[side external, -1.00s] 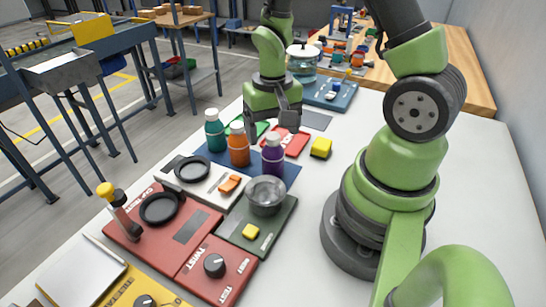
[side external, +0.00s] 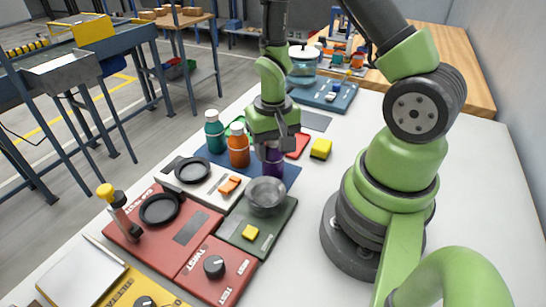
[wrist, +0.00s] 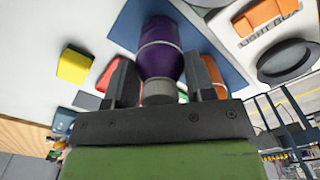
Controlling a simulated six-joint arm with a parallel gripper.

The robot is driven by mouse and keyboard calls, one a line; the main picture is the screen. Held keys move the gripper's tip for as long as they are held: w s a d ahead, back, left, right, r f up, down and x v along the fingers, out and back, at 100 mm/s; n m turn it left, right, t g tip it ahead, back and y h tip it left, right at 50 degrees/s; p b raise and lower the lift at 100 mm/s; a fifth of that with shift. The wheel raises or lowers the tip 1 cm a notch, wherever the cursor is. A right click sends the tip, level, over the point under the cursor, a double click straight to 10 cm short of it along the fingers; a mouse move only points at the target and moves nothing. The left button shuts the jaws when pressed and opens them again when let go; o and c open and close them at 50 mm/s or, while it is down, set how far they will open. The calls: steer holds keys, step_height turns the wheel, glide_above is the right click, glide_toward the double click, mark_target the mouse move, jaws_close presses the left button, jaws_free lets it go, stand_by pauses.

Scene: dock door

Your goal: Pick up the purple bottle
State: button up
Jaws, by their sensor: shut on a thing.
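The purple bottle (side external: 272,163) stands on the blue mat (side external: 290,172), behind the grey metal bowl. In the side external view my gripper (side external: 272,143) is over its top, and the cap is hidden by the jaws. In the wrist view the purple bottle (wrist: 161,50) is between the two dark fingers (wrist: 157,85), with its grey cap toward the gripper body. My gripper is shut on the bottle. I cannot see a gap between the bottle and the mat.
An orange bottle (side external: 238,147) and a teal bottle (side external: 214,133) stand left of the purple one. The metal bowl (side external: 267,195) is close in front. The white table to the right is clear.

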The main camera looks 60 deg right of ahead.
step_height(320, 180, up, 11)
steer(key=shift+f, duration=0.1)
step_height(320, 180, up, 7)
steer(key=w+a+m, duration=0.1)
steer(key=w+a, duration=0.6)
steer(key=a, duration=0.3)
steer(key=w+a, duration=0.6)
steer(key=a, duration=0.5)
steer(key=shift+w+d+f, duration=0.1)
steer(key=shift+d+f, duration=0.05)
steer(key=shift+f, duration=3.55)
steer(key=shift+w+d+f, duration=0.1)
steer(key=shift+d+f, duration=0.05)
steer(key=shift+f, duration=3.55)
